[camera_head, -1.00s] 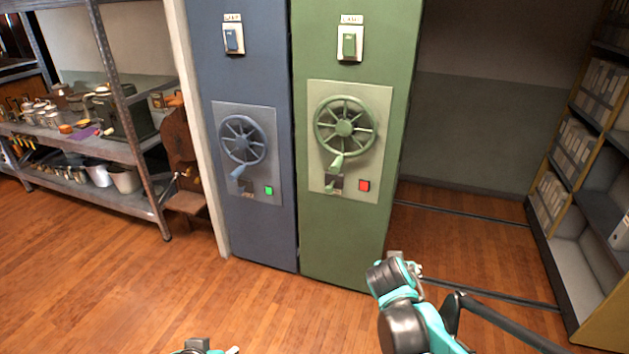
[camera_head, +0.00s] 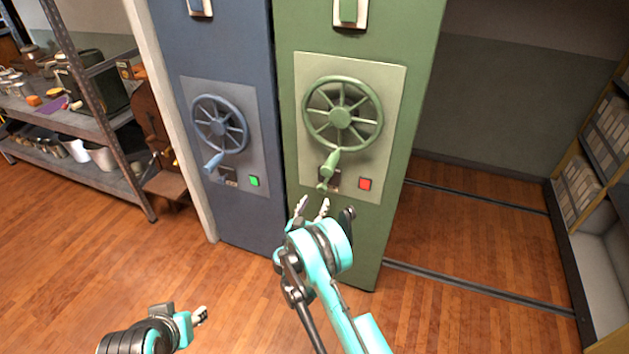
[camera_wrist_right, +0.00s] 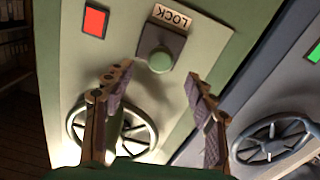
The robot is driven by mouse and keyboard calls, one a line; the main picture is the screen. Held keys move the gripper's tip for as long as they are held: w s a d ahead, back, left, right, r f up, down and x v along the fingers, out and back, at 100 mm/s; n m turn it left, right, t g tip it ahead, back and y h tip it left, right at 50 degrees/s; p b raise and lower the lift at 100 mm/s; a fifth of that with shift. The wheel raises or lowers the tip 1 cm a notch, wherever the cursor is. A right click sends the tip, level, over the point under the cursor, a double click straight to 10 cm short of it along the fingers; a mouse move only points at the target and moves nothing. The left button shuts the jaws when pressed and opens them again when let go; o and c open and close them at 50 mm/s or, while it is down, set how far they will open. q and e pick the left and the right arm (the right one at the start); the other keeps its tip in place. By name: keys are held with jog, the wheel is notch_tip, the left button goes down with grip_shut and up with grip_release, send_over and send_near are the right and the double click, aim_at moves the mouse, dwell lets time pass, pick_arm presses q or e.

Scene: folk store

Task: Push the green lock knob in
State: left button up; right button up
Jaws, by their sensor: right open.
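In the head view the right gripper (camera_head: 314,207) is just below the lock plate (camera_head: 336,180), under the handwheel's crank handle, which partly hides the lock. I cannot tell whether the gripper touches the knob. My left gripper (camera_head: 200,316) is low at the bottom left, away from the cabinets; its jaws are unclear.
The green handwheel (camera_head: 341,114) sits above the lock. A red square light (camera_head: 365,184) is right of it. The blue cabinet (camera_head: 238,60) adjoins on the left, with its own wheel (camera_head: 220,124) and green light (camera_head: 254,181). Open floor with rails lies right.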

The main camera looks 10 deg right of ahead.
aim_at(321, 191)
jog(key=b+x, duration=0.2)
jog(key=x, duration=0.4)
jog(key=shift+w+d+f, duration=0.1)
jog(key=shift+w, duration=0.15)
jog(key=shift+w+d, duration=0.3)
jog(key=shift+w, duration=0.2)
